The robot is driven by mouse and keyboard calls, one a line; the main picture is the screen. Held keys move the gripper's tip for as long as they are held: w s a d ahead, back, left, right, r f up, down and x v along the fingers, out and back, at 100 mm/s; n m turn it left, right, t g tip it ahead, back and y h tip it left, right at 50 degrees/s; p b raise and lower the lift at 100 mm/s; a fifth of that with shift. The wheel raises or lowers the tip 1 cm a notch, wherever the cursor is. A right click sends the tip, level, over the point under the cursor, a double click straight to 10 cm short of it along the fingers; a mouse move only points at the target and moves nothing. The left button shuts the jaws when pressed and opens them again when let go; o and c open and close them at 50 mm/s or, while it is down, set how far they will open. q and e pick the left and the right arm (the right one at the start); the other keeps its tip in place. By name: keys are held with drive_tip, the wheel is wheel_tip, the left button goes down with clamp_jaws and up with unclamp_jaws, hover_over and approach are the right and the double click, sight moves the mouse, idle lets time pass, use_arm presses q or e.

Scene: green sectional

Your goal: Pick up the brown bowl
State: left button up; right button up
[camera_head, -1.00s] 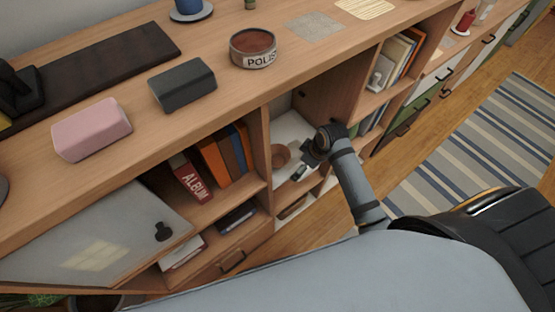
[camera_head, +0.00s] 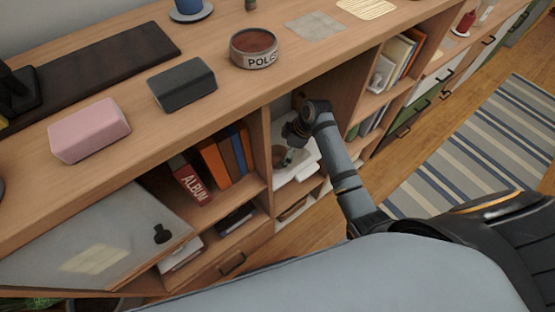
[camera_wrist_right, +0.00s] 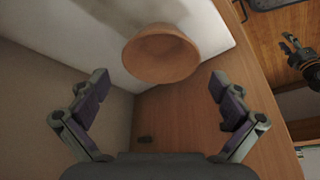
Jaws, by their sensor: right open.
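The brown bowl (camera_wrist_right: 161,54) stands on the white floor of an open shelf compartment. In the right wrist view it is ahead of my right gripper (camera_wrist_right: 159,84), near the middle and upper part. That gripper is open, with its two fingers wide apart and nothing between them. In the head view my right gripper (camera_head: 289,155) reaches into the compartment and partly hides the bowl (camera_head: 278,153). A dark jointed shape at the right edge of the right wrist view looks like my left gripper (camera_wrist_right: 296,48); its jaws are unclear. The left gripper does not show in the head view.
Wooden compartment walls (camera_wrist_right: 185,120) stand close around my right gripper. Books (camera_head: 215,163) fill the compartment to the left. The cabinet top holds a tin (camera_head: 254,60), a dark box (camera_head: 183,86) and a pink box (camera_head: 89,130). A striped rug (camera_head: 480,150) lies on the floor at right.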

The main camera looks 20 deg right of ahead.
sight(273, 161)
drive_tip(key=x, duration=0.5)
drive_tip(key=shift+a, duration=0.15)
drive_tip(key=c, duration=0.9)
drive_tip(key=shift+r, duration=0.1)
drive_tip(key=shift+r, duration=0.3)
drive_tip(key=v, duration=0.3)
drive_tip(key=shift+a+r, duration=0.2)
drive_tip(key=shift+a, duration=0.1)
drive_tip(key=s+r, duration=0.2)
drive_tip(key=s+d+r, duration=0.1)
drive_tip(key=r, duration=0.1)
drive_tip(key=shift+s+d+r+p, duration=0.25)
drive_tip(key=shift+s+p, duration=0.05)
drive_tip(key=shift+s, duration=0.05)
drive_tip(key=shift+s+d+r, duration=0.55)
drive_tip(key=shift+s+r, duration=0.2)
drive_tip(key=shift+s, duration=0.75)
drive_tip(key=shift+s+d+r, duration=0.6)
drive_tip(key=shift+s+r, duration=0.15)
drive_tip(key=shift+s, duration=0.7)
drive_tip(key=shift+s+d+r, duration=0.55)
drive_tip(key=shift+s+r, duration=0.25)
drive_tip(key=shift+s, duration=0.7)
